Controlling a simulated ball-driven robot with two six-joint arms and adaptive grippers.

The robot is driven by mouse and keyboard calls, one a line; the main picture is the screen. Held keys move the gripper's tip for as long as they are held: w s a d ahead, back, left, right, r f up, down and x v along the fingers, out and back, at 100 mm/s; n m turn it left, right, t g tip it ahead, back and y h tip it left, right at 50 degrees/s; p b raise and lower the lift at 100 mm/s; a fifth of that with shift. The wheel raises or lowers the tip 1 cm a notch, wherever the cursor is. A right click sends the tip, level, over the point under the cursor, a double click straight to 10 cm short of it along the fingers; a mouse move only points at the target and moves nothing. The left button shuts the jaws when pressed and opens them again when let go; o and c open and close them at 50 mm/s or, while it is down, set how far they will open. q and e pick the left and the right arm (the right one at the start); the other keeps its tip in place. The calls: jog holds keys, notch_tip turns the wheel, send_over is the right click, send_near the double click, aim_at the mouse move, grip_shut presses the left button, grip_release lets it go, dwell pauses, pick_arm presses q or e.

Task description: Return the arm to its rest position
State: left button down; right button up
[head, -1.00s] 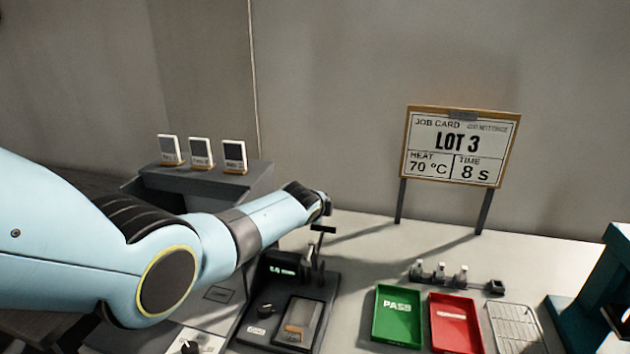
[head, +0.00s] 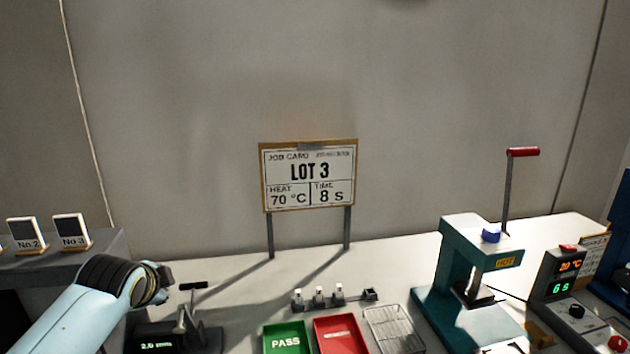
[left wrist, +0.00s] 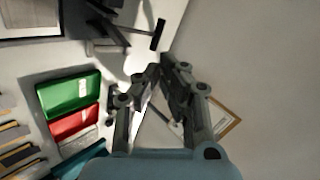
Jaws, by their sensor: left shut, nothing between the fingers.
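My left arm (head: 95,300) comes in at the lower left of the head view, its wrist end near a black device with a small lit display (head: 155,344) and an upright black lever. In the left wrist view my left gripper (left wrist: 167,65) is shut with nothing between its fingers, above the bench. The fingers are not clearly visible in the head view. My right gripper is in neither view.
The job card (head: 309,177) stands on two posts. A green PASS tray (head: 287,340), a red tray (head: 337,335) and a wire rack (head: 393,330) lie before it. A teal press (head: 455,270) and a control box (head: 565,290) stand right. Bare bench (head: 235,285) lies left of the card.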

pick_arm(q)
jog(key=s+d+r+n+g+h, duration=0.15)
jog(key=s+n, duration=0.25)
jog(key=s, duration=0.8)
jog(key=s+d+r+n+g, duration=0.1)
jog(key=s+d+n+g, duration=0.15)
jog(key=s, duration=0.95)
jog(key=s+d+r+n+g+h, duration=0.15)
jog(key=s+n, duration=0.35)
jog(key=s, duration=0.7)
notch_tip(320, 180, down, 37)
jog(key=s+a+g+y+b, duration=0.1)
jog(key=a+g+b, duration=0.15)
jog(key=b, duration=1.05)
jog(key=s+f+b, duration=0.3)
jog(key=s+f, duration=0.3)
jog(key=f, duration=0.3)
jog(key=s+a+f+b, duration=0.1)
jog(key=s+f+b, duration=0.3)
jog(key=s+f, duration=0.3)
jog(key=s+f+b, duration=0.4)
jog(key=s+f, duration=0.2)
jog(key=f, duration=0.6)
jog(key=shift+s+a+f, duration=0.2)
jog(key=shift+a, duration=0.05)
